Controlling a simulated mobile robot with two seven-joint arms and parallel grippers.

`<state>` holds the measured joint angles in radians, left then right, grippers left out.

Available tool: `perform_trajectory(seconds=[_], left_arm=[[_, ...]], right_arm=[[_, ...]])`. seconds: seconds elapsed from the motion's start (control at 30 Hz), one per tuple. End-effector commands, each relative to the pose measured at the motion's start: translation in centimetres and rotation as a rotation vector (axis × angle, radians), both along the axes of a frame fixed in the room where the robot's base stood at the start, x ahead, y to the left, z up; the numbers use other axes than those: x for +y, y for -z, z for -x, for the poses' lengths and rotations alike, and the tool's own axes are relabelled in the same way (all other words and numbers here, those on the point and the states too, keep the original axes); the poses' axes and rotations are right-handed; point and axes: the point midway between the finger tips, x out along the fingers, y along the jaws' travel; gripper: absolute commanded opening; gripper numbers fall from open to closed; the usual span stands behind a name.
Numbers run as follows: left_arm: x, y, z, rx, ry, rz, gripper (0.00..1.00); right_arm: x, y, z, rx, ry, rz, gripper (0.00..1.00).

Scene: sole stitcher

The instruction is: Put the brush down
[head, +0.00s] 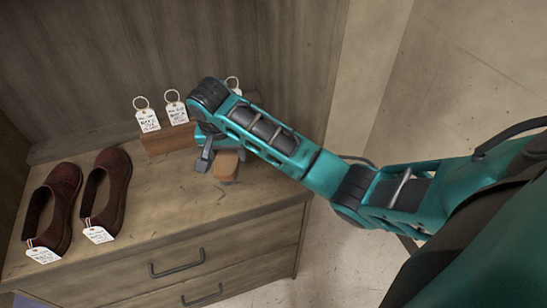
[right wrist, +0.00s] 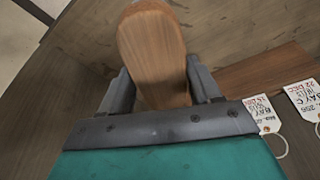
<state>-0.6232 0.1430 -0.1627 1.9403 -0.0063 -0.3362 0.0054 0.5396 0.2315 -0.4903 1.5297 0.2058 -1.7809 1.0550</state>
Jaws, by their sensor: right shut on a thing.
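The brush (head: 227,164) has a rounded brown wooden body and is at the right part of the cabinet top in the head view. My right gripper (head: 207,152) is shut on it. In the right wrist view the brush's wooden back (right wrist: 151,42) stands up between the two fingers of the right gripper (right wrist: 160,84). The brush is at or just above the cabinet top; I cannot tell whether it touches. Its underside is mostly hidden. My left gripper is not in view.
Two dark red shoes (head: 62,200) with white tags stand at the left of the cabinet top (head: 165,215). A wooden block (head: 168,138) with several ringed tags (head: 147,120) stands behind the gripper. Bare room lies between shoes and brush. Drawers (head: 190,260) face front.

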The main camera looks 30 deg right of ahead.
Motion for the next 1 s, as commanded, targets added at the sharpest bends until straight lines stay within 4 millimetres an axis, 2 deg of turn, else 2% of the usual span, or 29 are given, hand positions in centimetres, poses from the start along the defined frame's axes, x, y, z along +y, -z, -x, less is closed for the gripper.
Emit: perform_trajectory(seconds=[0.03, 0.2, 0.47, 0.5, 0.6, 0.77, 1.0], left_arm=[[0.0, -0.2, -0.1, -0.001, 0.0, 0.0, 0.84], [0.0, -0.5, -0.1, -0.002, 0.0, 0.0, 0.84], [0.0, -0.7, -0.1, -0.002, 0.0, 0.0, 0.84], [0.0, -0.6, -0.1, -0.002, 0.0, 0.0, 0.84], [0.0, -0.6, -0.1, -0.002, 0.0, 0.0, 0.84], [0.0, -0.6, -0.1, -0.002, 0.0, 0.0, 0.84], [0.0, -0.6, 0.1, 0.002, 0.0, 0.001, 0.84]], right_arm=[[-1.7, -0.1, 0.4, -0.001, 0.005, 0.004, 0.24], [-5.9, -0.1, 1.4, -0.001, 0.003, 0.004, 0.24], [-11.0, -0.1, 2.6, -0.001, 0.0, 0.002, 0.24], [-10.7, 0.9, 2.6, 0.003, -0.002, -0.001, 0.24], [-10.6, 2.2, 2.6, 0.002, -0.002, -0.002, 0.24], [-10.5, 3.4, 2.5, 0.001, -0.001, -0.002, 0.24], [-10.8, 6.6, 2.6, 0.001, 0.001, 0.0, 0.24]])
